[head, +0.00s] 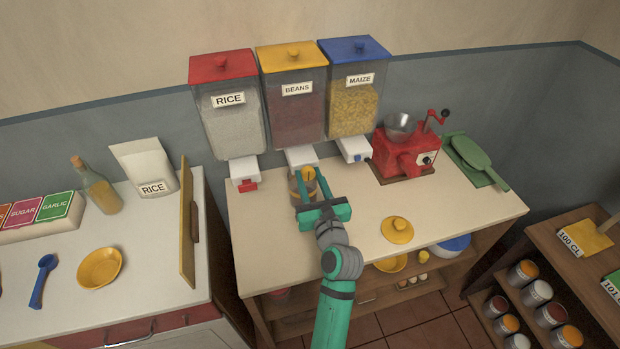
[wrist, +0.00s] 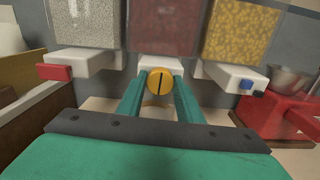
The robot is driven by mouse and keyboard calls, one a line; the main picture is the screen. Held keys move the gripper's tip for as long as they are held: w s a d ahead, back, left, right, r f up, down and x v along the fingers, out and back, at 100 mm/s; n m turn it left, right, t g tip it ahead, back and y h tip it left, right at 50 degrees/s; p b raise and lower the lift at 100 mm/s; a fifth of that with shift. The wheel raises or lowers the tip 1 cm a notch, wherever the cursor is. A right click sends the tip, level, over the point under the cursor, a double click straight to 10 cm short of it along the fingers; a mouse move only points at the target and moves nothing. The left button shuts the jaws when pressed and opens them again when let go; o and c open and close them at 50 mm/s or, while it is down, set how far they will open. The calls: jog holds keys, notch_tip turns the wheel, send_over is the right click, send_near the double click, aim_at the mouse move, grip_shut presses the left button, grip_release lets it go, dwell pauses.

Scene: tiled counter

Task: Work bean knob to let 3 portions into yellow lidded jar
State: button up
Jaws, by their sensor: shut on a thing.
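The bean dispenser (head: 297,110) has a yellow lid and a BEANS label, and stands between the rice and maize dispensers. Its round yellow bean knob (head: 308,173) is on the front of the white spout; in the wrist view the knob (wrist: 160,82) shows a dark, nearly upright slot. My gripper (head: 309,180) is shut on the knob, one green finger on each side. A clear jar (head: 296,194) appears to stand below the spout, mostly hidden behind my gripper; its contents cannot be made out. A yellow lid (head: 397,230) lies on the counter, to the right of my gripper.
The rice dispenser (head: 229,110) with its red knob (head: 247,186) is on the left, the maize dispenser (head: 354,95) with its blue knob on the right. A red grinder (head: 405,158) stands further right. The counter (head: 450,205) is clear around the lid.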

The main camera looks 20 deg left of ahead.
jog(key=o, duration=1)
jog(key=shift+o, duration=0.2)
jog(key=v, duration=1)
jog(key=shift+s+d, duration=0.3)
